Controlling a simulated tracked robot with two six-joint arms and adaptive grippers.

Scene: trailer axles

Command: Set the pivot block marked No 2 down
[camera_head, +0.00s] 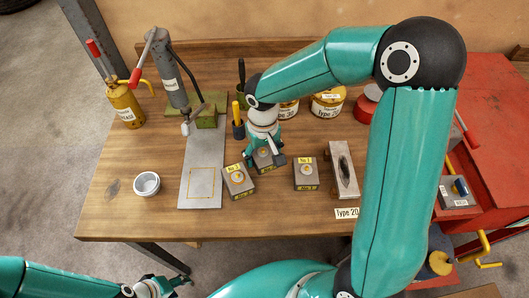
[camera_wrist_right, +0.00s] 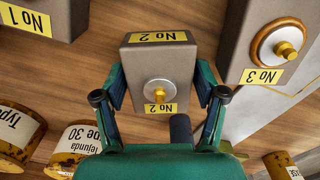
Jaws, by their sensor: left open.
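The pivot block No 2 (camera_wrist_right: 160,75) is a grey block with yellow labels and a brass nipple on a round washer. It also shows in the head view (camera_head: 264,159), partly hidden by my right gripper. My right gripper (camera_head: 265,157) has its fingers against two opposite sides of the block, seen in the right wrist view (camera_wrist_right: 160,88). I cannot tell whether the block touches the wooden table (camera_head: 270,215). My left gripper (camera_head: 165,286) is open and empty at the bottom left, off the table's front edge.
Pivot block No 3 (camera_head: 238,181) stands close on the left, block No 1 (camera_head: 306,173) on the right. A grey plate with a yellow outline (camera_head: 203,172) lies further left, beside a white cup (camera_head: 147,184). Tins (camera_head: 327,103) stand behind; a red cabinet (camera_head: 490,130) is at right.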

